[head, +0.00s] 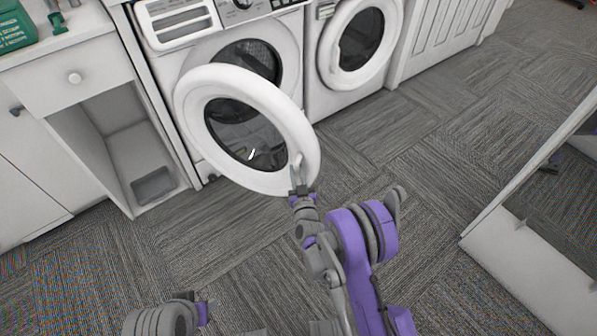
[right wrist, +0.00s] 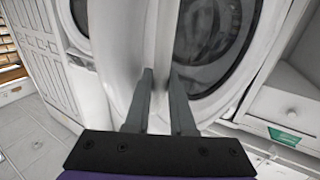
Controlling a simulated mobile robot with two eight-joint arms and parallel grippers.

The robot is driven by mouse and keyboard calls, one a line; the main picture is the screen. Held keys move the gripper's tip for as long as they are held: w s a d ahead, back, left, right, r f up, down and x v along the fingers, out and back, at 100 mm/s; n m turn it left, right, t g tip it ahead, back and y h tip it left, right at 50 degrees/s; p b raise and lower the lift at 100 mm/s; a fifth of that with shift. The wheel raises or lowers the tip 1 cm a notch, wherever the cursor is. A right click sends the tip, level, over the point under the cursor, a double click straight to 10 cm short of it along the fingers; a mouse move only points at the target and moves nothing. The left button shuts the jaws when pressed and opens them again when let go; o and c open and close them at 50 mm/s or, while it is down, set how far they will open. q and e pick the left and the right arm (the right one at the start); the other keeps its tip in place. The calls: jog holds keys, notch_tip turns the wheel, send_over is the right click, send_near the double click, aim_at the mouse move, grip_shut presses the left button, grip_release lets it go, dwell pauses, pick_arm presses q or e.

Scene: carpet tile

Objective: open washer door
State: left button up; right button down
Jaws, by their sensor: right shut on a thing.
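The washer (head: 190,60) stands in the upper middle of the head view. Its round white door (head: 303,135) with dark glass stands partly open, swung out from the front, and the dark drum opening (head: 255,62) shows behind it. My right gripper (head: 297,172) is at the door's lower right rim and is shut on it. In the right wrist view, the two fingers (right wrist: 158,85) stand on either side of the white door rim (right wrist: 158,35). My left gripper (head: 205,312) shows only in part at the bottom edge, and its jaws cannot be made out.
A second front-loading machine (head: 312,85) with its round door shut stands to the right. A white cabinet (head: 95,75) with a drawer and an open compartment is at the left. A white-framed panel (head: 490,240) is at the far right. The carpet floor between is clear.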

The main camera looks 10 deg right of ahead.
jog(key=shift+a, duration=0.25)
jog(key=c, duration=0.8)
grip_release()
jog(key=shift+a, duration=0.15)
jog(key=shift+o, duration=0.2)
jog(key=shift+s+d, duration=0.2)
jog(key=s+p, duration=0.1)
jog(key=s, duration=0.6)
